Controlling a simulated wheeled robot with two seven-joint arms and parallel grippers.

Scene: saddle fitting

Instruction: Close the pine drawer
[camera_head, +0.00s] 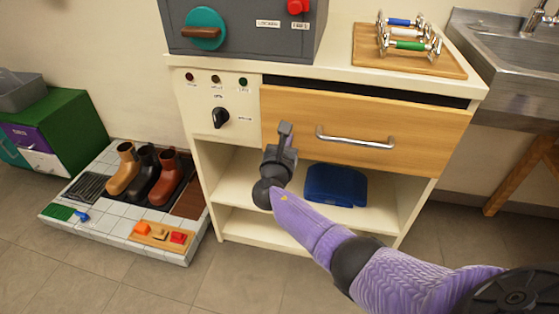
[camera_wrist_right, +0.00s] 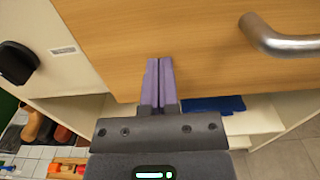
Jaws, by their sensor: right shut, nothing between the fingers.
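The pine drawer (camera_head: 410,140) is in the cream cabinet, with a metal bar handle (camera_head: 355,138) across its front. A dark gap shows along its top edge under the counter, so the front stands out a little. My right gripper (camera_head: 285,128) is shut and empty, in front of the drawer's lower left part, left of the handle. In the right wrist view the shut fingertips (camera_wrist_right: 159,62) overlap the drawer front (camera_wrist_right: 150,30), with the handle (camera_wrist_right: 280,40) to their right. I cannot tell whether they touch it. My left gripper is not in view.
A panel with a black knob (camera_head: 220,117) is left of the drawer. Below is an open shelf with a blue folded thing (camera_head: 336,185). A grey box (camera_head: 240,30) and a dumbbell board (camera_head: 400,62) stand on the counter. Boots (camera_head: 145,175) stand at floor left.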

